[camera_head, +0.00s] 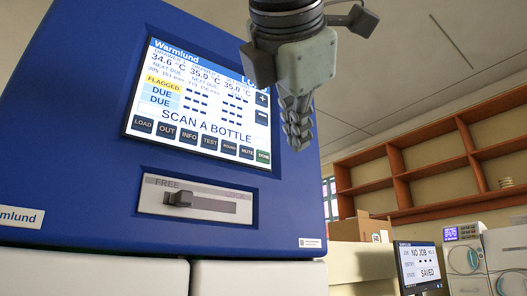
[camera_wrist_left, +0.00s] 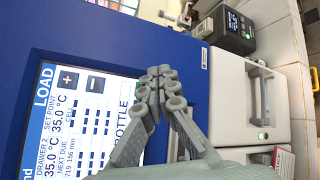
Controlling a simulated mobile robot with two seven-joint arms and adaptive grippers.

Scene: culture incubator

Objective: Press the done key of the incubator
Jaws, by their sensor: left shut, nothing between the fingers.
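The incubator (camera_head: 90,110) is a blue cabinet with a tilted touchscreen (camera_head: 200,100) reading "SCAN A BOTTLE". The done key (camera_head: 263,156) is the small green key at the right end of the screen's bottom row. My left gripper (camera_head: 299,146) is shut and empty, fingertips pointing down. In the head view it appears to the right of the done key and apart from it; the depth gap is hard to tell. In the left wrist view my shut fingers (camera_wrist_left: 160,82) cover the screen's lower edge, and the done key cannot be made out. My right gripper is not in view.
Below the screen is a slot with a dark slider (camera_head: 178,199) marked "FREE". Other keys, such as mute (camera_head: 246,152), sit close beside the done key. At right are wooden shelves (camera_head: 430,160), a small monitor (camera_head: 420,267) and white machines (camera_head: 467,262).

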